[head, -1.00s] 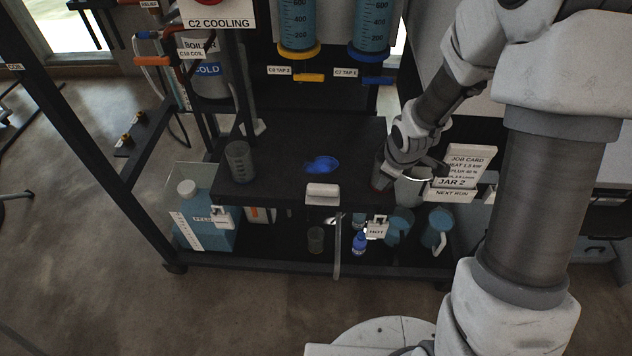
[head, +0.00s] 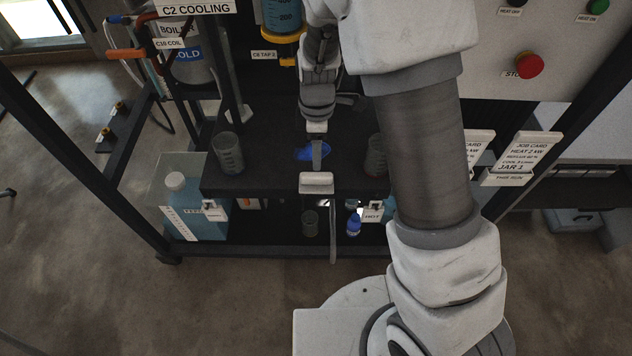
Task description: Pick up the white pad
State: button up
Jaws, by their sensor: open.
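The white pad (head: 317,183) is a small pale block at the front edge of the dark shelf (head: 265,185), near its middle. My gripper (head: 318,158) is above the shelf, just behind the pad in the picture, pointing down. It is open, and it does not appear to hold anything. One grey finger shows against a blue patch (head: 303,154) on the shelf. The other finger is not clear. I cannot tell the exact height of the fingertips over the shelf.
A clear beaker (head: 228,152) stands at the shelf's left and another (head: 376,156) at its right, near my arm. A long grey strip (head: 333,230) hangs below the pad. A jug of bluish liquid (head: 190,205) and a small blue bottle (head: 354,224) stand lower.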

aim_at(317, 174)
notch_tip(317, 174, down, 10)
jog(key=shift+s+r+b, duration=0.1)
jog(key=shift+r+b, duration=0.1)
jog(key=shift+b, duration=1.05)
grip_shut()
